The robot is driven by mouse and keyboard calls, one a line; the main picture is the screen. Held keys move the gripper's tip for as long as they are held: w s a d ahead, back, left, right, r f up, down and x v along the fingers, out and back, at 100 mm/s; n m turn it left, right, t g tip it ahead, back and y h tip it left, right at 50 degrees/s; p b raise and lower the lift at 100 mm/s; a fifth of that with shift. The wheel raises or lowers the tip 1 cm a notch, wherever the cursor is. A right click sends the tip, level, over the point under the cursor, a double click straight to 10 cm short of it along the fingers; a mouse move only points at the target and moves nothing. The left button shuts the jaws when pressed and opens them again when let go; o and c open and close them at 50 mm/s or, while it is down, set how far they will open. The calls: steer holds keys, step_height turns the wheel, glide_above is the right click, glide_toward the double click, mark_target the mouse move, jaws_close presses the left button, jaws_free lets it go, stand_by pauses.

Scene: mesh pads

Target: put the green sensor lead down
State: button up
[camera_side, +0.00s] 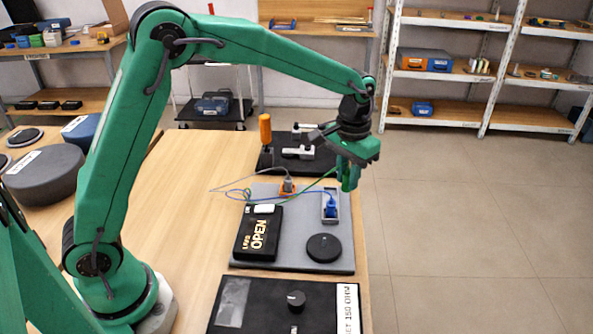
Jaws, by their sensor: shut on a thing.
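My gripper (347,178) is at the right side of the table, above the back right part of a grey board. It is shut on the green sensor lead (326,176), whose thin green cable runs down and left from the jaws toward the orange connector. The lead's end is mostly hidden in the jaws. A blue plug (331,207) sits in a light grey socket block just below my gripper. A blue cable (238,194) and a pale grey cable loop out to the left.
A black box marked OPEN (258,233) and a round black disc (324,248) lie on the grey board (290,257). A black panel with an orange handle (265,130) stands behind. Another black panel with a knob (296,299) is in front. Bare table lies left.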

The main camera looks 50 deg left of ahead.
steer(key=w+a+f, duration=0.2)
steer(key=a, duration=0.1)
steer(key=w+a+f, duration=0.2)
steer(key=a, duration=0.1)
steer(key=w+a+f, duration=0.2)
steer(key=a+f, duration=0.1)
steer(key=a, duration=0.1)
steer(key=shift+f, duration=2)
steer(key=shift+f, duration=0.15)
steer(key=o, duration=0.8)
steer(key=shift+r, duration=6.15)
steer(key=shift+s+r, duration=0.1)
